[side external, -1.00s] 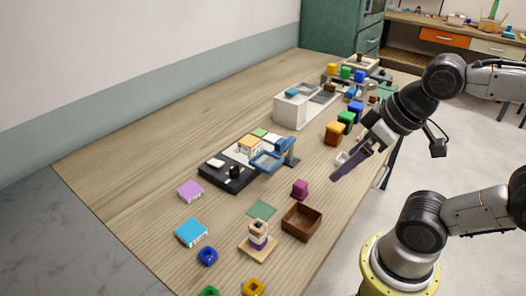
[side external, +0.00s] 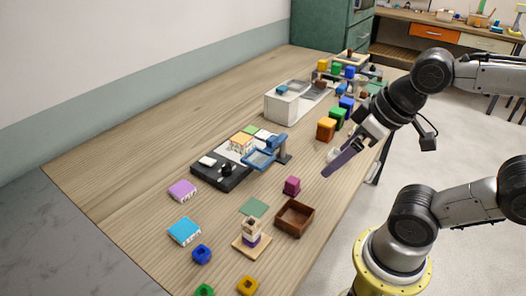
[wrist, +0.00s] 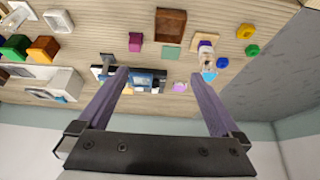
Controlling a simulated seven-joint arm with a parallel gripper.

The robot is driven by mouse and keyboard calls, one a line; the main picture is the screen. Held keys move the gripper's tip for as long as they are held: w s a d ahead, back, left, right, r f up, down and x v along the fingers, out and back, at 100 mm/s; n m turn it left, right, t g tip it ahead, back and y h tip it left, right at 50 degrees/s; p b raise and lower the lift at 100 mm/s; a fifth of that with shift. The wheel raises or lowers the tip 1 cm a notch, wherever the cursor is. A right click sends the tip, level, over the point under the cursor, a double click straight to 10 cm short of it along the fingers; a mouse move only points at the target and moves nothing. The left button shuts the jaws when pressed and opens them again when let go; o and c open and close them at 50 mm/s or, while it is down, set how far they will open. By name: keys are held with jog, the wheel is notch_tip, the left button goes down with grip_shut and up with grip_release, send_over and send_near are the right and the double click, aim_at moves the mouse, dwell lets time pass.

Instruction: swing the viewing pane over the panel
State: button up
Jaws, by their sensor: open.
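The viewing pane (side external: 258,160) is a blue-framed window on a grey post (side external: 284,154). It is tilted and stands at the right edge of the dark panel (side external: 208,178), which carries white, orange and green parts and a black knob. In the wrist view the blue pane (wrist: 141,78) shows beside the left finger, which hides part of it. My gripper (wrist: 163,74) is open with nothing between its long purple fingers. In the side view my gripper (side external: 327,172) is in the air to the right of the pane, apart from it.
A brown open box (side external: 295,219), a magenta block (side external: 292,186) and a wooden stand with stacked rings (side external: 251,238) are in front. Orange, green and blue blocks (side external: 337,117) and a white case (side external: 284,106) lie behind. The table's left side is clear.

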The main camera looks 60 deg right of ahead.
jog(key=c, duration=0.4)
jog(key=shift+s+f+m, duration=0.1)
jog(key=shift+s+m, duration=0.05)
jog(key=shift+m, duration=0.45)
jog(key=shift+c, duration=1.3)
jog(key=w+r+m, duration=0.1)
jog(key=r+m, duration=0.1)
jog(key=w+r+m, duration=0.1)
jog(key=r+m, duration=0.1)
jog(key=w+r+m, duration=0.1)
jog(key=m, duration=0.1)
jog(key=shift+w+d+r+g, duration=0.2)
jog(key=shift+d+r+g, duration=0.05)
jog(key=shift+r+g, duration=0.15)
jog(key=w+d+r+m, duration=0.1)
jog(key=w+r+m, duration=0.2)
jog(key=w, duration=0.1)
jog(key=m+g, duration=0.5)
jog(key=m, duration=0.3)
send_over(272, 138)
notch_tip(272, 138, down, 7)
notch_tip(272, 138, down, 13)
jog(key=shift+d+f, duration=0.1)
